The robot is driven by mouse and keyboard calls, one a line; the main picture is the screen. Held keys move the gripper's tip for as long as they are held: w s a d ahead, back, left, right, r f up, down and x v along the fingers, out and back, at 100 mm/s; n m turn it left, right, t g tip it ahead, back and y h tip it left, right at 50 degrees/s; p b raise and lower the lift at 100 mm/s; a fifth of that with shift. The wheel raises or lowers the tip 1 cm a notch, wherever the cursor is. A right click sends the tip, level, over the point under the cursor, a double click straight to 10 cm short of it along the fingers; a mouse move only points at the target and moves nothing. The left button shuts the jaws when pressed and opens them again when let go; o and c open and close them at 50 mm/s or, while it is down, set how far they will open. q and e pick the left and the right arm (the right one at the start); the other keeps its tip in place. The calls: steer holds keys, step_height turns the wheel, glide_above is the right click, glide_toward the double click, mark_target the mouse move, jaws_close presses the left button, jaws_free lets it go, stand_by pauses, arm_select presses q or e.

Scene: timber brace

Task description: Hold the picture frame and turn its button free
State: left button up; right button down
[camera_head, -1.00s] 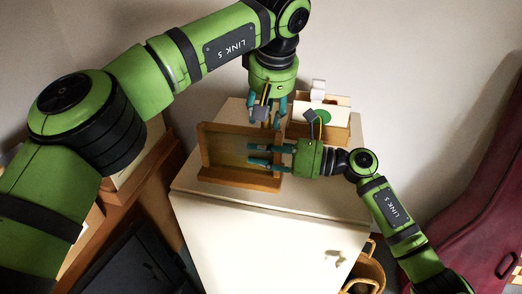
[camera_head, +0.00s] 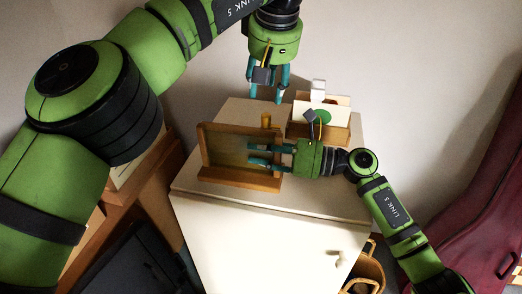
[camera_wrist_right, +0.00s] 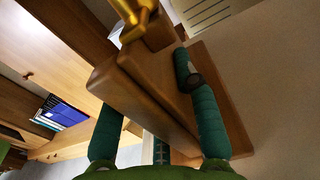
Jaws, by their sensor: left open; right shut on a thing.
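The wooden picture frame (camera_head: 236,178) stands on the white cabinet top, and its right side bar fills the middle of the right wrist view (camera_wrist_right: 160,88). A brass-yellow button (camera_head: 266,121) sticks up at the frame's upper right corner; it also shows at the top of the right wrist view (camera_wrist_right: 136,18). My right gripper (camera_head: 252,155) is shut on the frame's right side, with one teal finger on each side of the bar. My left gripper (camera_head: 267,96) is open and empty, above and apart from the button.
A wooden box (camera_head: 330,132) with a green disc and white pieces stands close to the right of the frame. The cabinet (camera_head: 262,240) has free top surface in front of the frame. A wicker basket (camera_head: 368,272) stands at its lower right. A dark red case (camera_head: 465,215) is at far right.

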steer(key=c, duration=0.9)
jaws_free()
steer(key=shift+o, duration=0.2)
